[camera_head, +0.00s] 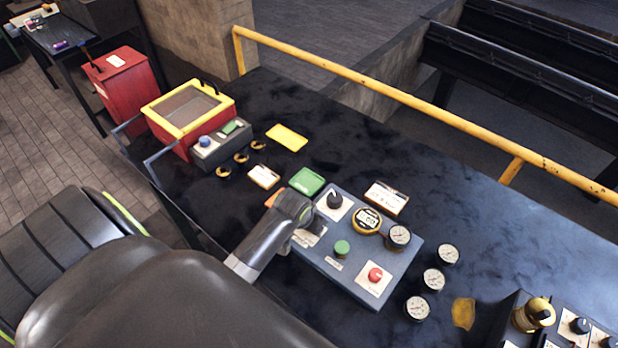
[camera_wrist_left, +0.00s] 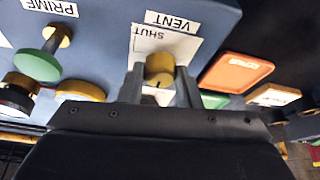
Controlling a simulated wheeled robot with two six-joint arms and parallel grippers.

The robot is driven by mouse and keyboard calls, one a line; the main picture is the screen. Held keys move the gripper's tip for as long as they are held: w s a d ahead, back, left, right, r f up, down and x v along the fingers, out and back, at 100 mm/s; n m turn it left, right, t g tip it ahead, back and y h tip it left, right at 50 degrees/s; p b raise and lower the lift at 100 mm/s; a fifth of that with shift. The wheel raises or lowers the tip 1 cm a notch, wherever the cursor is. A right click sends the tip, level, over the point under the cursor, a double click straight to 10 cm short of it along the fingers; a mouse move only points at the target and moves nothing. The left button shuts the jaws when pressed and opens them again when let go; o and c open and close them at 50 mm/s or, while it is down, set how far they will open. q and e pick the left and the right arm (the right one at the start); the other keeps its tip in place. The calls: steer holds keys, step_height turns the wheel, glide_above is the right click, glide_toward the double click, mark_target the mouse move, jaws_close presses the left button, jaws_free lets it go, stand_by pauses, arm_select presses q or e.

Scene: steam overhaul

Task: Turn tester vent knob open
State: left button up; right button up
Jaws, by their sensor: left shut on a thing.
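The tester (camera_head: 398,265) is a blue-grey box on the dark bench; its panel also fills the upper left of the left wrist view (camera_wrist_left: 105,40). The vent knob (camera_wrist_left: 160,67) is a small brass-coloured knob on a white plate, with VENT and SHUT lettering beside it, upside down in this view. My left gripper (camera_wrist_left: 160,88) is shut on the vent knob, one finger on each side. In the head view my left gripper (camera_head: 303,214) comes in over the tester's left edge and hides the knob. The right gripper is in neither view.
A green tray (camera_head: 306,181) sits behind. A yellow rail (camera_head: 400,97) runs along the far side.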

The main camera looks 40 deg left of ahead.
arm_select(q)
steer(key=shift+w+r, duration=0.1)
stand_by(0.4)
steer(key=o, duration=1)
steer(key=shift+c, duration=0.2)
steer(key=shift+s+r, duration=0.25)
steer(key=shift+r, duration=0.15)
steer(key=b+v, duration=0.1)
steer(key=v, duration=1.5)
steer(key=shift+s+r, duration=0.15)
steer(key=shift+r, duration=0.05)
steer(key=shift+d+f, duration=0.1)
